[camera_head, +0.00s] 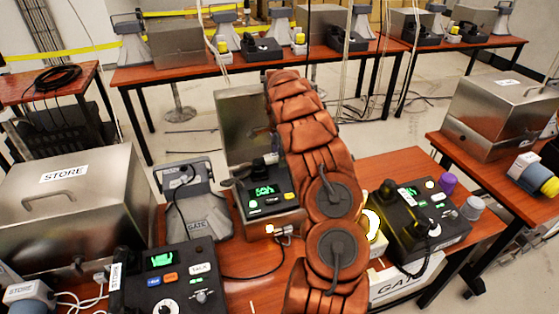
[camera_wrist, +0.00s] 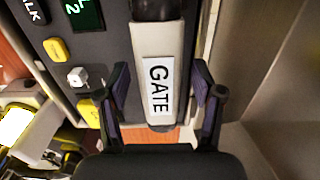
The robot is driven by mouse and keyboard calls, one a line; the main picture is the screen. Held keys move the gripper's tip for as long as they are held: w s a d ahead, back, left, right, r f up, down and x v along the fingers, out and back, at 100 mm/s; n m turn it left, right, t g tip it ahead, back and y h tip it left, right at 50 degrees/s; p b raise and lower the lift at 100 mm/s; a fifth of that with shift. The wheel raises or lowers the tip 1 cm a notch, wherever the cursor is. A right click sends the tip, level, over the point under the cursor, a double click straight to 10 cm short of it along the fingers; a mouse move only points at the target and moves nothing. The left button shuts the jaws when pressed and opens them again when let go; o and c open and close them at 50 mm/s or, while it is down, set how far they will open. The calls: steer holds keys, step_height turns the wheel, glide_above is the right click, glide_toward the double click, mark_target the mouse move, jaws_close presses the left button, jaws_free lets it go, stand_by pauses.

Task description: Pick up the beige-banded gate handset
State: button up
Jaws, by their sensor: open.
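The beige-banded gate handset (camera_wrist: 180,42) is in the wrist view, with a wide beige band, a black end at the top and a white GATE label. It lies along a dark phone unit (camera_wrist: 105,52) with a green display, a yellow button and a grey toggle. My gripper (camera_wrist: 161,78) is open. Its two fingers stand on either side of the banded part, with a visible gap on each side and nothing held. In the head view my copper arm crosses the middle; I cannot make out the handset or the fingers there.
Phone units stand at centre (camera_head: 268,190), front left (camera_head: 175,280) and right (camera_head: 430,215). A steel STORE box (camera_head: 75,205) is at left, another steel box (camera_head: 500,110) at right. A grey horn speaker (camera_head: 190,205) stands left of the arm. Cables lie on the table.

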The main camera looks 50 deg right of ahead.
steer(key=shift+c, duration=0.4)
jaws_close()
steer(key=shift+r, duration=0.1)
